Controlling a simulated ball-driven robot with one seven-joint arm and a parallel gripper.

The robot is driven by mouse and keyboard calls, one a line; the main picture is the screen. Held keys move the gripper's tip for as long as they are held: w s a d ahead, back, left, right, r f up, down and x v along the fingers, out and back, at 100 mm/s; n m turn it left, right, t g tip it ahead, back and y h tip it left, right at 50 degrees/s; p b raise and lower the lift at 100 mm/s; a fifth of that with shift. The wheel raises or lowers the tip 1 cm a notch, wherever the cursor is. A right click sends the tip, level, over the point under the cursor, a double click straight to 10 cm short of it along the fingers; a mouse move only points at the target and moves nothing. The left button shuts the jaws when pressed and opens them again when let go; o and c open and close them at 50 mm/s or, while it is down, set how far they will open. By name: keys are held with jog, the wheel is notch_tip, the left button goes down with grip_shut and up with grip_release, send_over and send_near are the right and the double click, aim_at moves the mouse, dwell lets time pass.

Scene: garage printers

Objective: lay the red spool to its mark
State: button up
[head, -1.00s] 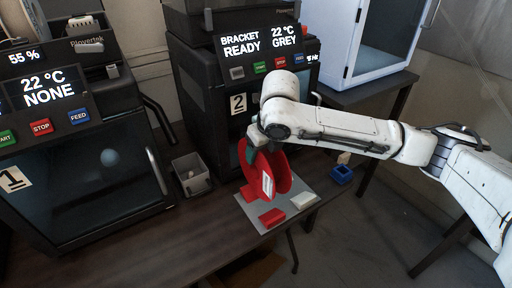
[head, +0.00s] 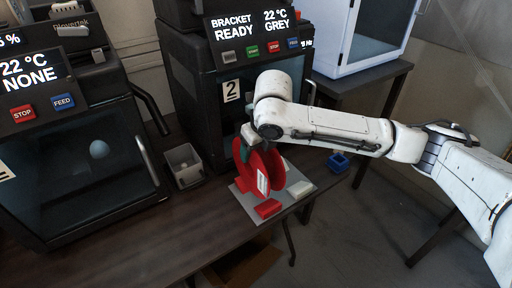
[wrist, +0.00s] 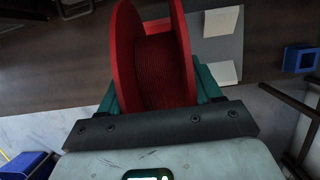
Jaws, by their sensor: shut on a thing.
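The red spool (head: 276,170) is upright over a grey plate (head: 244,203) at the front edge of the dark table. My gripper (head: 246,150) is shut on it from above. In the wrist view the spool (wrist: 158,60) shows its wound red thread between two flanges, with my teal fingers on either side. Whether the spool touches the plate I cannot tell. A red block (head: 267,209) and a white block (head: 301,188) lie on the plate near the spool. The spool's mark cannot be made out; the spool hides part of the plate.
A grey open bin (head: 184,165) stands left of the plate, between printer 1 (head: 75,170) and printer 2 (head: 190,95). A blue open box (head: 338,162) is at the right. The table front at left is clear. A white cabinet (head: 365,40) stands behind.

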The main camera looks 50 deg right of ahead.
jog(key=shift+f+b, duration=1.3)
jog(key=shift+f, duration=1.3)
dwell(0.5)
jog(key=o, duration=1.7)
jog(key=v, duration=1)
jog(key=shift+s+r, duration=0.1)
jog(key=shift+r, duration=0.3)
